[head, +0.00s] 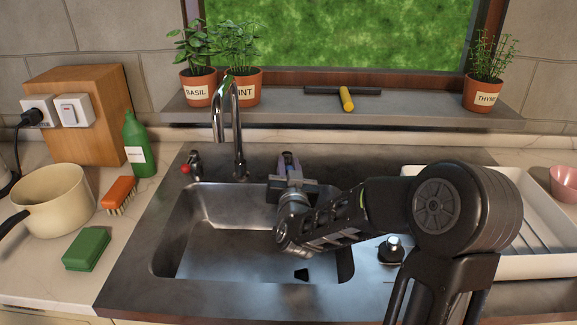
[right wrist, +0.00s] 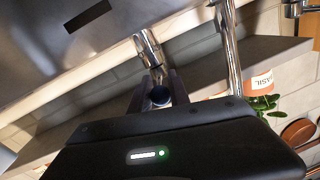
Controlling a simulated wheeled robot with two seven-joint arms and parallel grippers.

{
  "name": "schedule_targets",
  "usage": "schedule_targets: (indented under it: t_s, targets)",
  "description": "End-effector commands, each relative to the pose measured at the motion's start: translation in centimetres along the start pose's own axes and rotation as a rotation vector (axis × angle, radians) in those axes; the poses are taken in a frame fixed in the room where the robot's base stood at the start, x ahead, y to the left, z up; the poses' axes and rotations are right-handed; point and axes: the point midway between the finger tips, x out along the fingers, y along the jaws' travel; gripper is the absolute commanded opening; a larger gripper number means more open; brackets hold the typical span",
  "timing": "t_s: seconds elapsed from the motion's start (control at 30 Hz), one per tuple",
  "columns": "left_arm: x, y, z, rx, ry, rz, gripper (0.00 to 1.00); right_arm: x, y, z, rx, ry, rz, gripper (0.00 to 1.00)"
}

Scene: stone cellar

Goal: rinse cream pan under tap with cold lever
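The cream pan (head: 55,200) stands upright on the counter left of the sink, its dark handle pointing to the lower left. The chrome tap (head: 232,110) arches over the sink (head: 220,235); I see no water running from it. A lever with a red knob (head: 187,168) is left of the tap. My right gripper (head: 288,160) is right of the tap, at the sink's back edge. In the right wrist view its fingers lie either side of the cold lever's blue-ended knob (right wrist: 160,95). I cannot tell whether they grip it. My left gripper is out of view.
A green sponge (head: 87,248), an orange brush (head: 119,195) and a green bottle (head: 138,145) are near the pan. A white drying rack (head: 535,262) stands right of the sink. A squeegee (head: 346,97) and potted herbs are on the sill.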

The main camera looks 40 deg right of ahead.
Motion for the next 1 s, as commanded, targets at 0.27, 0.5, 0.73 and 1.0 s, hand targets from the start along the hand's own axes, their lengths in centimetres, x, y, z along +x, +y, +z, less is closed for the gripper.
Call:
schedule_targets:
  t_s: [0.27,0.5,0.73,1.0]
  targets:
    - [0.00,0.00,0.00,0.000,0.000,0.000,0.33,-0.01,0.01,-0.01,0.000,0.000,0.000,0.00]
    - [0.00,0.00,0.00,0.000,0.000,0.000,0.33,-0.01,0.01,-0.01,0.000,0.000,0.000,0.00]
    - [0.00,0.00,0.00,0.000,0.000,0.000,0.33,-0.01,0.01,0.00,0.000,0.000,0.000,0.00]
    - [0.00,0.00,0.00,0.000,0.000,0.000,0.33,-0.01,0.01,0.00,0.000,0.000,0.000,0.00]
